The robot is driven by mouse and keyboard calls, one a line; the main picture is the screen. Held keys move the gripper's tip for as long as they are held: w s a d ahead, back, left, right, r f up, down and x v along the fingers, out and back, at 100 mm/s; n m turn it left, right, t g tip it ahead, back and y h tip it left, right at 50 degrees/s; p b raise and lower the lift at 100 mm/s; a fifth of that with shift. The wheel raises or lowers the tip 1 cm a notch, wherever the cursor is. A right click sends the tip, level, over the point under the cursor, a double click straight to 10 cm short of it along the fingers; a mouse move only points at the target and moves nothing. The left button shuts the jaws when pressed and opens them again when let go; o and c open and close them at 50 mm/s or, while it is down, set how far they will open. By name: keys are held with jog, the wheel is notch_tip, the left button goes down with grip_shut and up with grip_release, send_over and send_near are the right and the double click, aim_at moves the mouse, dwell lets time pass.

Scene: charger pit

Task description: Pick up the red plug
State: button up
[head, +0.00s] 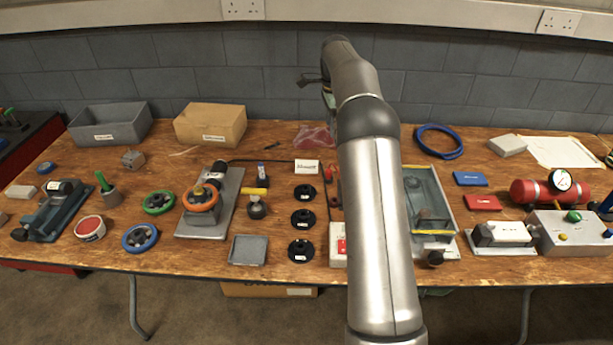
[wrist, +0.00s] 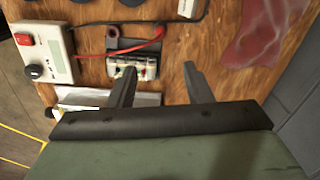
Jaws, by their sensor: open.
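A thin red lead shows in the wrist view, running from a white box with a red switch (wrist: 32,45) toward a grey terminal block (wrist: 137,60). At its far end is a small red piece that looks like the red plug (wrist: 160,33), beside the block. In the head view a small red thing (head: 328,173) shows just left of my arm, likely the same plug. My gripper (wrist: 159,68) is open and empty, its two fingers apart over the block area with the plug beyond them. In the head view my arm hides the fingers and the block.
A crumpled red plastic bag (wrist: 265,30) lies toward the wall. Black rings (head: 302,219) stand in a column left of my arm. A grey tray with yellow edges (head: 430,195) is close on the right. A white object lies under my gripper's left finger, partly hidden.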

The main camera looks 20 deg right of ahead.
send_over(329, 169)
jog(key=f, duration=1.2)
jog(key=shift+w+d+f, duration=0.1)
jog(key=shift+w+f, duration=0.05)
jog(key=shift+w, duration=0.15)
jog(key=shift+s+f+p, duration=0.2)
jog(key=shift+f+p, duration=0.15)
jog(key=shift+f, duration=2.4)
grip_shut()
